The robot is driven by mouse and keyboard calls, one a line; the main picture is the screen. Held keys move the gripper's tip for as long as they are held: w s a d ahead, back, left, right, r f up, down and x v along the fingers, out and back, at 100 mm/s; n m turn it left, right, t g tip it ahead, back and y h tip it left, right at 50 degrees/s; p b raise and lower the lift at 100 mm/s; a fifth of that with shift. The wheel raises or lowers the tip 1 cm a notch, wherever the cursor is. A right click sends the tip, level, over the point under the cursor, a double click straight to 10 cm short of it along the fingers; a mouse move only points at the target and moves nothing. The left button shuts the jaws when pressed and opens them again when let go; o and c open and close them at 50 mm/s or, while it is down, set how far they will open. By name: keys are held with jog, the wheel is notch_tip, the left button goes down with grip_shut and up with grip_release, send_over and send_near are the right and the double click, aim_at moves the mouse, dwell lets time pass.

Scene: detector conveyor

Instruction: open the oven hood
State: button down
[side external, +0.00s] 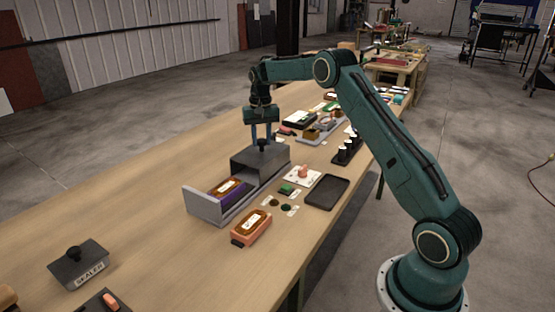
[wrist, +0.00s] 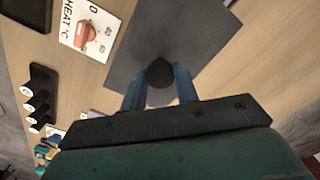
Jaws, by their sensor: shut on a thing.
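The oven hood (side external: 258,162) is a dark grey box with a black knob (side external: 263,146) on its top. It stands over the far right end of a grey tray-like conveyor base (side external: 207,213). My gripper (side external: 263,139) points down at the hood's top and is shut on the knob. In the wrist view the knob (wrist: 160,73) sits between the two blue fingers, with the flat grey hood top (wrist: 195,35) behind it. What lies under the hood is hidden.
An orange-brown block in a purple holder (side external: 227,189) lies in the base's open left part. A similar block (side external: 252,227), a heat card (side external: 303,175) and a dark tray (side external: 327,192) lie nearby. A "SEALER" block (side external: 79,265) is front left. The table's left is mostly clear.

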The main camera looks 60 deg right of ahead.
jog(key=c, duration=1.1)
grip_release()
jog(key=shift+r, duration=0.1)
notch_tip(320, 180, up, 14)
jog(key=shift+f, duration=0.15)
